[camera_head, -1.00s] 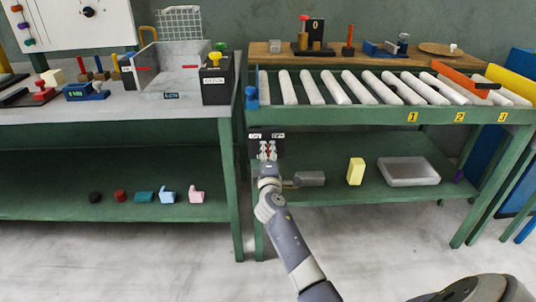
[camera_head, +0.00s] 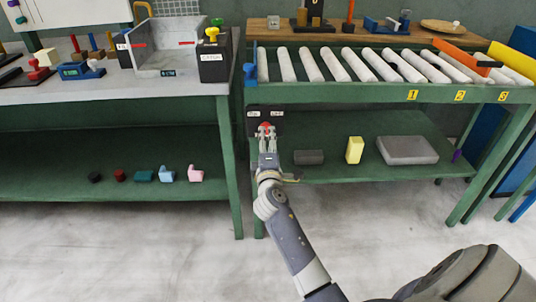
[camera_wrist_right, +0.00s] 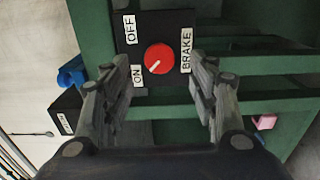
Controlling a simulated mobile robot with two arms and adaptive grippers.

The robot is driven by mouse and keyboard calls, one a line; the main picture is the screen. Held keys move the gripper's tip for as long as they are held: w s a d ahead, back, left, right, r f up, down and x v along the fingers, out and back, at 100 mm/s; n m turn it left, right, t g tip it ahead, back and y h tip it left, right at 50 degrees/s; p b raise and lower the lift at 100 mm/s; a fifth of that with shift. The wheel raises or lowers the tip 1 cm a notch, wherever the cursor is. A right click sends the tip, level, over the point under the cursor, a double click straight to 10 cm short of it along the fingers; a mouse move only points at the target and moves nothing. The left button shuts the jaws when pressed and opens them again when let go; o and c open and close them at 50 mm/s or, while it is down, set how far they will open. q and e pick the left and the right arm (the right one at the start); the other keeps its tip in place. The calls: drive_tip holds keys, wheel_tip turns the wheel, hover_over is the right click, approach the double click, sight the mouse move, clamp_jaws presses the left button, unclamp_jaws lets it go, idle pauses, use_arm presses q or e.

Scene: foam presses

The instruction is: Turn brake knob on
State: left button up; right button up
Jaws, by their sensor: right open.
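The red brake knob (camera_wrist_right: 159,58) sits on a black panel (camera_wrist_right: 182,22) with white labels reading OFF, ON and BRAKE in the right wrist view. A white pointer mark on the knob points toward the ON label (camera_wrist_right: 138,77). In the head view the knob (camera_head: 266,128) shows on the panel at the left front leg of the conveyor table. My right gripper (camera_head: 267,134) is in front of the panel; in the wrist view its fingers (camera_wrist_right: 161,72) are open on either side of the knob, apart from it. My left gripper is not in view.
The conveyor table (camera_head: 350,92) with white rollers stands above and right of the panel. Its lower shelf holds a grey block (camera_head: 309,157), a yellow block (camera_head: 354,150) and a grey tray (camera_head: 408,151). A green workbench (camera_head: 110,100) stands to the left.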

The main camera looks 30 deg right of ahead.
drive_tip(key=v, duration=0.6)
idle(0.4)
